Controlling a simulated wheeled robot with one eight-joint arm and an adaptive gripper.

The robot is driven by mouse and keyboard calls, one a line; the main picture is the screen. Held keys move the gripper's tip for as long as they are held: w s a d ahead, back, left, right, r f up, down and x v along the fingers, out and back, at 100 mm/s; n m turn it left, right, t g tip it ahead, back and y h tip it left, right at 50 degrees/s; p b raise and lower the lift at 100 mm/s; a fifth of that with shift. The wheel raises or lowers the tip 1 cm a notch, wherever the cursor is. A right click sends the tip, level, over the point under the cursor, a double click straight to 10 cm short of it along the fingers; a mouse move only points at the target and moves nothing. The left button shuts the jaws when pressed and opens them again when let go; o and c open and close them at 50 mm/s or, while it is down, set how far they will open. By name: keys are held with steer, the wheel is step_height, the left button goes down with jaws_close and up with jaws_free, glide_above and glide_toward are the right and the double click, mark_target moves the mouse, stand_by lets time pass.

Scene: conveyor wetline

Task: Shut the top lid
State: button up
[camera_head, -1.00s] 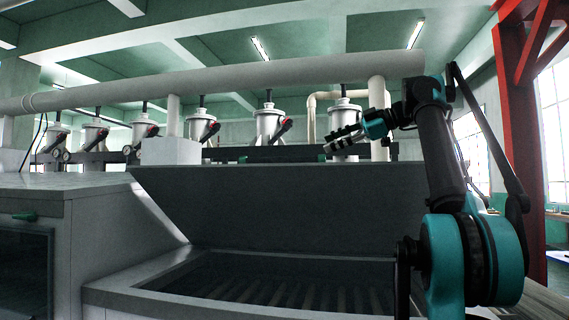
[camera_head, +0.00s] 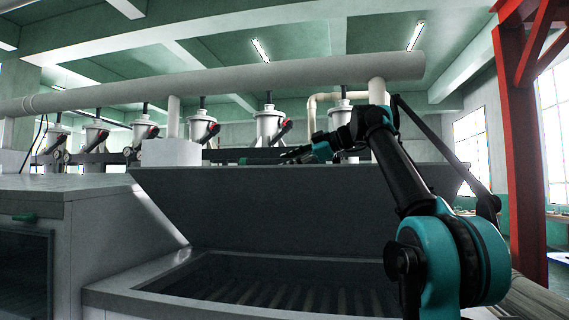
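The top lid (camera_head: 270,208) is a wide grey panel standing open, tilted up and back behind the opening of a metal bin (camera_head: 120,294). Slats show inside the bin. My gripper (camera_head: 284,158) is at the lid's upper edge, near the middle of the picture, pointing left. It is small and dark, partly behind or level with the edge. I cannot tell whether it touches the lid or whether its fingers are open. My arm reaches in from the right, in front of the lid's right part.
A thick pipe (camera_head: 230,84) runs across above the lid, with several metal canisters (camera_head: 269,125) below it. A grey cabinet (camera_head: 90,230) stands at left. A red steel column (camera_head: 520,150) rises at right. The space over the bin is free.

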steer(key=shift+w+a+f, duration=0.2)
steer(key=shift+w+a, duration=0.1)
steer(key=shift+a, duration=0.3)
steer(key=shift+c, duration=0.6)
jaws_close()
